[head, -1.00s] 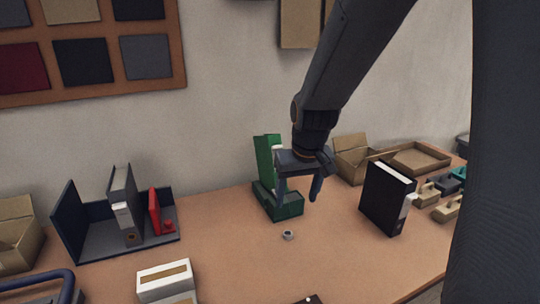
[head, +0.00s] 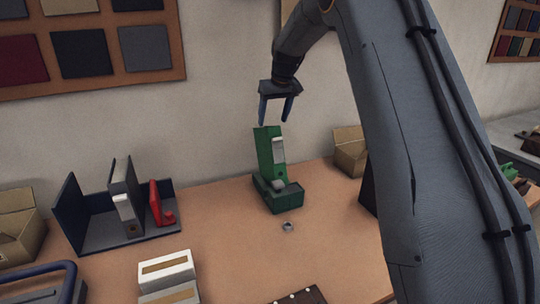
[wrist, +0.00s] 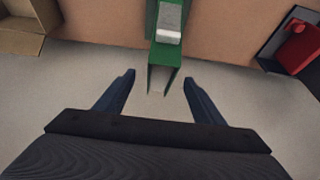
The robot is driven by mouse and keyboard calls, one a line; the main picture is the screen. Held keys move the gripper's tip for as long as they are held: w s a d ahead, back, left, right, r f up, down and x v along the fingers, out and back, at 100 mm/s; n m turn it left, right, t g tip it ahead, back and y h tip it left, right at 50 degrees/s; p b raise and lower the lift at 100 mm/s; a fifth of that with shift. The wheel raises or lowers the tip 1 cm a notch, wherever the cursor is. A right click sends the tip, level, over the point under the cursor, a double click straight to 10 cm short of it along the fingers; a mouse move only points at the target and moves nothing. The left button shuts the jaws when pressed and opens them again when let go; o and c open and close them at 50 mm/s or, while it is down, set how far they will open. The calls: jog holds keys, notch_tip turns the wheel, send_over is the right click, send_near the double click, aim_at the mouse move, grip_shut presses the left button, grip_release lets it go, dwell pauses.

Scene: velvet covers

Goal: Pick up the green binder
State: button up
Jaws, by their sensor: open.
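The green binder (head: 265,150) stands upright in a low green tray (head: 272,205) near the back of the table, with a pale label on its spine. My gripper (head: 275,123) is open and empty, pointing down just above the binder's top in the head view. In the wrist view the open fingers (wrist: 160,78) are spread on either side of the near end of the green binder (wrist: 158,50). I see no contact between the fingers and the binder.
A dark holder (head: 75,222) with a grey binder (head: 124,195) and a red item (head: 160,204) stands left. White boxes (head: 166,270) lie in front. A cardboard box (head: 349,152) stands behind right. A small grey ring (head: 288,227) lies before the tray.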

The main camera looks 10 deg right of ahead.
jog(key=shift+p+x, duration=1.7)
jog(key=shift+x, duration=1.85)
jog(key=shift+s+a, duration=0.1)
jog(key=shift+a, duration=0.05)
jog(key=shift+r, duration=0.1)
grip_shut()
